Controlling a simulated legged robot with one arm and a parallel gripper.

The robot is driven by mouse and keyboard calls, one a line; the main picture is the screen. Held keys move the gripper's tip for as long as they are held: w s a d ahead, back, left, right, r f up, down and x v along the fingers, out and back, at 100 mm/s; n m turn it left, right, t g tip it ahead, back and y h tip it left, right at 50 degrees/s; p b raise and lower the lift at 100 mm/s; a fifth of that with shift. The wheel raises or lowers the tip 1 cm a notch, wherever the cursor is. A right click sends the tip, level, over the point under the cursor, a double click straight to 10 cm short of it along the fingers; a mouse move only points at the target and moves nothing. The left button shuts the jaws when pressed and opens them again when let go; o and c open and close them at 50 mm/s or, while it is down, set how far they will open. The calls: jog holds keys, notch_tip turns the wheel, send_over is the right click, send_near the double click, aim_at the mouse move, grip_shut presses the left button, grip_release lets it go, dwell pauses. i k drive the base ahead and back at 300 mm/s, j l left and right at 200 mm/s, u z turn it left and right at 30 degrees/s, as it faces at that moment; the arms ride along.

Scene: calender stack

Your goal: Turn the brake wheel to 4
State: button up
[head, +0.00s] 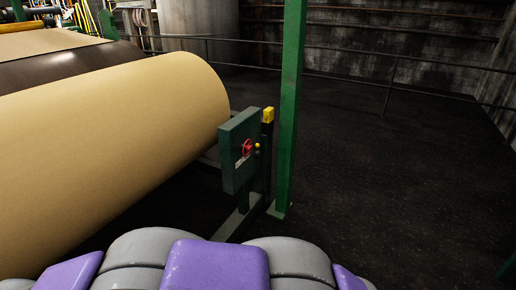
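A small red brake wheel (247,148) is on the face of a dark green box (229,172) on a green stand, right of the large tan roll. The wheel is seen at a slant and is small. I cannot read any numbers or tell its setting. A white label (240,162) sits just below it, and a small yellow knob (257,145) is beside it. My gripper is not in view. Grey and purple parts at the bottom seem to be my own body.
A large tan paper roll (120,140) fills the left side. A green post (290,110) stands just right of the box, with a yellow-topped piece (268,115) between them. Dark floor (400,190) is open to the right. A railing (390,85) runs along the back.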

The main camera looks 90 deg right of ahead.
aim_at(249, 147)
jog(key=z, duration=3.05)
jog(key=i+l+z, duration=0.1)
jog(key=i+l, duration=1)
jog(key=i, duration=0.15)
jog(key=i+l+z, duration=0.15)
jog(key=i+l, duration=0.4)
jog(key=i, duration=0.05)
